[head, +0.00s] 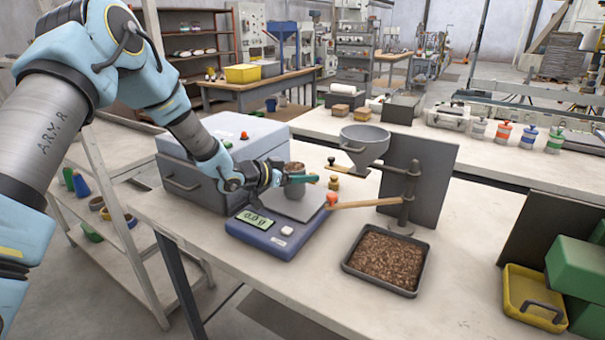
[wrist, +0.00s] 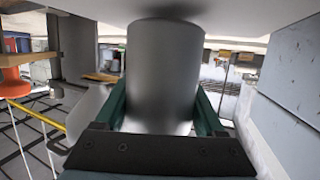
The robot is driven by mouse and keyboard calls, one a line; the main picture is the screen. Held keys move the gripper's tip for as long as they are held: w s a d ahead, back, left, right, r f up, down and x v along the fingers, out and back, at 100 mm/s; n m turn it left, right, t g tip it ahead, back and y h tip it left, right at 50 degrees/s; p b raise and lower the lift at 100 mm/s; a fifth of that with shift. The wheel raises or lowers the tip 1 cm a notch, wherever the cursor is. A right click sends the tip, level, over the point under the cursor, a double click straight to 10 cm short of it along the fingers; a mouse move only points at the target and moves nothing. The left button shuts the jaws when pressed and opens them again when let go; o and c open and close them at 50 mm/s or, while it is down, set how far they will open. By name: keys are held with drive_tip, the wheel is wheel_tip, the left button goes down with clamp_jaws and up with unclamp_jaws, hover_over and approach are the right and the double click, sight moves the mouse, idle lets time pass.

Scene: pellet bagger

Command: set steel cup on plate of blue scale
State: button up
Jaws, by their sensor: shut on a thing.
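The steel cup (head: 291,194) is a grey cylinder with brown pellets showing at its top. My gripper (head: 290,179) is shut on its side, with teal fingers around it. The blue scale (head: 275,232) stands on the bench, and its square pale plate (head: 308,206) is under the cup. The scale's display appears to read 0.0 g. The cup is upright, over the back left part of the plate; whether its base touches is hard to tell. In the wrist view the cup (wrist: 163,75) fills the space between the fingers, its base close to a pale surface at the top.
A grey funnel (head: 365,146) on a stand with a wooden lever (head: 365,203) is right of the scale. A tray of brown pellets (head: 389,260) lies in front of it. A grey box machine (head: 222,150) is behind my gripper. Small brass weights (head: 334,183) stand behind the plate.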

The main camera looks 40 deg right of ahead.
drive_tip(key=shift+f, duration=0.35)
drive_tip(key=shift+f, duration=0.15)
drive_tip(key=o, duration=1.6)
drive_tip(key=shift+c, duration=0.2)
drive_tip(key=shift+r, duration=0.2)
drive_tip(key=shift+w+a, duration=0.1)
drive_tip(key=shift+a, duration=0.25)
drive_tip(key=b+v, duration=0.3)
drive_tip(key=v, duration=0.8)
drive_tip(key=shift+a+r, duration=0.1)
drive_tip(key=shift+a, duration=0.05)
